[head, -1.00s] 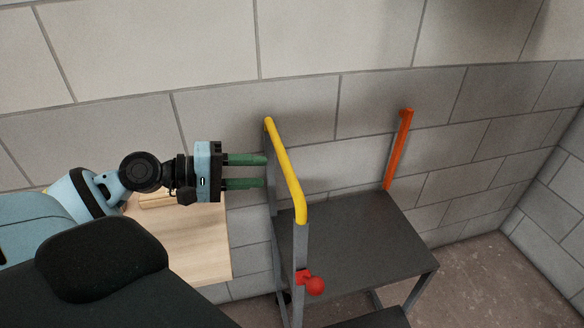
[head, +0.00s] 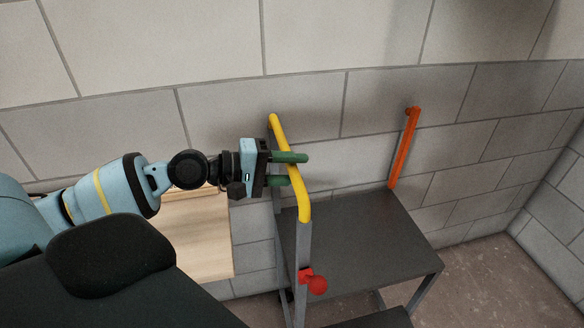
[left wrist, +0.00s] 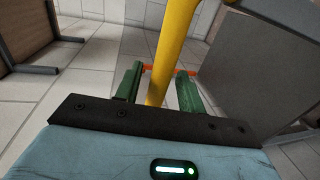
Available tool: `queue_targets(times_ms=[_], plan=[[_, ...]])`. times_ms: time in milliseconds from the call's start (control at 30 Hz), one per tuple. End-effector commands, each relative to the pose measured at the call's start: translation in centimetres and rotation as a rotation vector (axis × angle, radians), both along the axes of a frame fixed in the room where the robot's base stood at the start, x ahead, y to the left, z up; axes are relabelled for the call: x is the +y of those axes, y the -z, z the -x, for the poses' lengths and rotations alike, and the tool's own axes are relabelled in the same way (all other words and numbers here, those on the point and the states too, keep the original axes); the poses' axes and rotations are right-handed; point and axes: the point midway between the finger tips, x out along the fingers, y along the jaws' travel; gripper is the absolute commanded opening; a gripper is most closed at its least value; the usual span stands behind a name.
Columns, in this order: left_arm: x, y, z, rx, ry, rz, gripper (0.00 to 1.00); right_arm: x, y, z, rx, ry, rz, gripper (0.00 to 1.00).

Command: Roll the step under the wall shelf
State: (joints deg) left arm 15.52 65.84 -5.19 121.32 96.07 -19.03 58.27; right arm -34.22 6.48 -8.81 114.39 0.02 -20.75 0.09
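The step (head: 355,240) is a dark grey platform on grey legs, standing by the block wall. A yellow handrail (head: 292,170) rises along its left side; it also shows in the left wrist view (left wrist: 172,50). My left gripper (head: 298,170) is at this rail, with its green fingers one on either side of it. In the left wrist view the rail passes between the fingers (left wrist: 160,82), with gaps visible, so the gripper is open around it. A red knob (head: 317,285) sits on the rail's near post. I cannot make out a wall shelf. My right gripper is out of view.
An orange upright bar (head: 404,148) stands at the step's back right, against the wall. A pale wooden top (head: 205,240) lies left of the step, below my left arm. Bare brown floor (head: 480,280) shows to the right, up to the wall corner.

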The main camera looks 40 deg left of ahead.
Motion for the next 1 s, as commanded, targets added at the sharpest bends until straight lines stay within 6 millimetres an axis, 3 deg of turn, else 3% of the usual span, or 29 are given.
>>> queue_targets(times_ms=[433, 733, 1000], plan=[[-0.3, 0.1, -0.3, 0.000, 0.001, -0.001, 0.38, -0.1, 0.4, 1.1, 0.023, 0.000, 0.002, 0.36], [-0.3, 0.1, -0.2, 0.000, 0.001, -0.002, 0.00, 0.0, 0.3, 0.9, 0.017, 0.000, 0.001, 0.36], [-0.3, 0.1, -0.3, -0.001, 0.001, -0.001, 0.00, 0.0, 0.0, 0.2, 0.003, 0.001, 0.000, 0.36]])
